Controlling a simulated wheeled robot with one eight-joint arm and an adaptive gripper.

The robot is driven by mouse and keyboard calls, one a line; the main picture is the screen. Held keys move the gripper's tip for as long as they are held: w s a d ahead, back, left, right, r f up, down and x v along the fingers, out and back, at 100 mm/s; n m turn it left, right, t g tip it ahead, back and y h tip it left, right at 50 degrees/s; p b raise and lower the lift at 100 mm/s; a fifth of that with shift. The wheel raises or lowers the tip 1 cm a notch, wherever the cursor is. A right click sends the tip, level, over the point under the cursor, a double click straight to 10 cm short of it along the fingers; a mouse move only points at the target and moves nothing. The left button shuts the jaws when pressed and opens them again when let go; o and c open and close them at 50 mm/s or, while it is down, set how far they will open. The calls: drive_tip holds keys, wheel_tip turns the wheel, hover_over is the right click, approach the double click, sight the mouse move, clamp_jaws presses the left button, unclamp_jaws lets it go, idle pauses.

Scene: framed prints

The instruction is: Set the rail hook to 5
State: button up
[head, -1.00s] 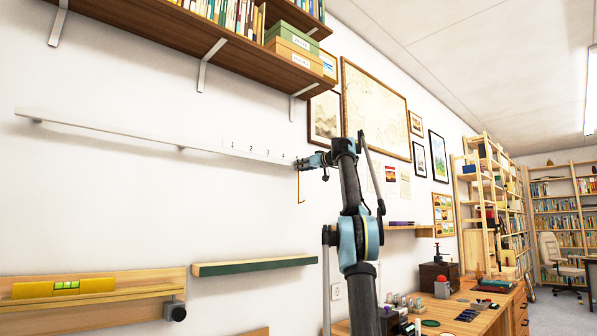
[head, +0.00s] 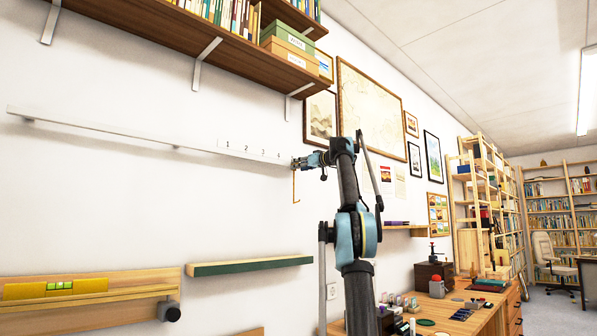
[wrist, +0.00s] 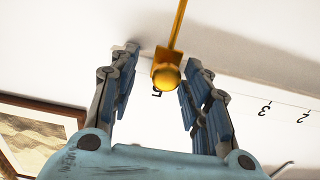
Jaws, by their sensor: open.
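The rail (head: 120,133) is a long pale strip on the wall, with numbers 1 to 4 visible at its right end in the head view. The rail hook (head: 294,186) is a thin brass rod hanging below that end. In the wrist view the hook (wrist: 167,55) has a round brass knob and sits between my open fingers, with a gap on each side. An upside-down 5 shows just beside the knob, partly covered. My gripper (head: 297,163) is at the rail's right end in the head view; its open fingers show in the wrist view (wrist: 161,62).
A wooden shelf (head: 150,35) with books and boxes is above the rail. A framed map (head: 372,110) and other prints hang to the right. A green-fronted ledge (head: 250,266) is below. The wall between rail and ledge is clear.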

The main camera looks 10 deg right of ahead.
drive_tip(key=v, duration=1)
drive_tip(key=shift+s+d, duration=0.15)
drive_tip(key=shift+d, duration=0.15)
drive_tip(key=shift+f, duration=0.1)
drive_tip(key=s+a+f+m+g+h, duration=0.1)
drive_tip(key=s+a+f+g, duration=0.25)
drive_tip(key=s+f, duration=0.65)
drive_tip(key=s+a+f+g+h, duration=0.15)
drive_tip(key=s+a+f, duration=0.4)
drive_tip(key=f, duration=0.75)
drive_tip(key=s+a+f+m+g+h, duration=0.1)
drive_tip(key=s+a+f+g, duration=0.2)
drive_tip(key=s+f, duration=0.7)
drive_tip(key=s+d+f+m+g+h, duration=0.1)
drive_tip(key=s+d+f+h, duration=0.1)
drive_tip(key=s+f, duration=0.8)
drive_tip(key=s+d+f+m+g+h, duration=0.2)
drive_tip(key=s+f, duration=0.8)
drive_tip(key=f, duration=1.2)
drive_tip(key=s+d+f+m+g+h, duration=0.1)
drive_tip(key=s+d+f+m+h, duration=0.1)
drive_tip(key=s+f, duration=0.8)
wheel_tip(320, 180, down, 6)
drive_tip(key=shift+s+d+r+h, duration=0.1)
drive_tip(key=shift+s+d+h, duration=0.05)
drive_tip(key=shift+d+h, duration=0.5)
